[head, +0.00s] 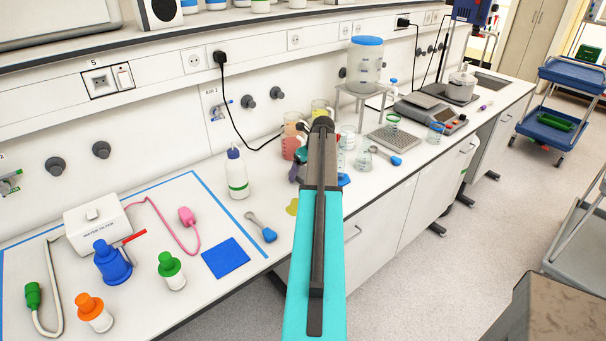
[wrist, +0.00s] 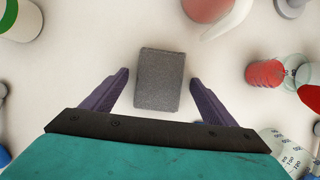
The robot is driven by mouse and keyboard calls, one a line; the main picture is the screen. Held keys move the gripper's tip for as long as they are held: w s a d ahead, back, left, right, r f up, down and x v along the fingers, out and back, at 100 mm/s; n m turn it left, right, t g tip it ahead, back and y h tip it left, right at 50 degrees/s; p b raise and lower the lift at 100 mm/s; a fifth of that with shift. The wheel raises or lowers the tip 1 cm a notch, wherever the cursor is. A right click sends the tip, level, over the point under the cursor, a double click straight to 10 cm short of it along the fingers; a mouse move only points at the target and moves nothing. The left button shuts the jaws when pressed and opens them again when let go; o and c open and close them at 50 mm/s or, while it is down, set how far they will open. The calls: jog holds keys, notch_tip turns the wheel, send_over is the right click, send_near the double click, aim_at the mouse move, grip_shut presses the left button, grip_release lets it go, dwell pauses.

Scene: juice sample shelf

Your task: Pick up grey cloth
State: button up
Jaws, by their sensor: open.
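The grey cloth (wrist: 158,80) is a small dark grey rectangle on the white bench, in the wrist view. My gripper (wrist: 157,75) is open, with one purple finger to the left of the cloth and one to the right. A gap shows between the cloth and each finger, so neither touches it. I cannot tell exactly how high the fingertips are above the bench. In the head view my arm hides the cloth and most of the gripper.
A white bottle with a green band (head: 237,178) stands left of my arm, near a blue-handled scoop (head: 262,228). In the wrist view, a red-filled jug (wrist: 206,8) and a red-filled beaker (wrist: 264,74) stand close beyond and right of the cloth. Graduated glassware (wrist: 285,150) is at lower right.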

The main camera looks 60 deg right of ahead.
aim_at(302, 170)
dwell(0.4)
jog(key=c, duration=1.1)
jog(key=shift+r, duration=0.2)
jog(key=shift+r+b, duration=0.85)
jog(key=shift+r, duration=0.55)
jog(key=shift+s+a+r, duration=0.15)
jog(key=shift+s, duration=0.1)
jog(key=s+a+b, duration=0.1)
jog(key=s+a, duration=0.1)
jog(key=s, duration=0.2)
jog(key=s+a+b, duration=0.1)
jog(key=s+a, duration=0.1)
jog(key=s, duration=0.1)
jog(key=s+a+r+b, duration=0.1)
jog(key=s+a+b, duration=0.1)
jog(key=s, duration=0.2)
jog(key=shift+s+a+r, duration=0.1)
jog(key=shift+s+a, duration=0.2)
jog(key=shift+s, duration=0.05)
jog(key=shift+s+a+r, duration=0.1)
jog(key=shift+s+a, duration=0.15)
jog(key=shift+s, duration=0.2)
jog(key=shift+s+a+r, duration=0.1)
jog(key=shift+s+a, duration=0.15)
jog(key=shift+s, duration=0.2)
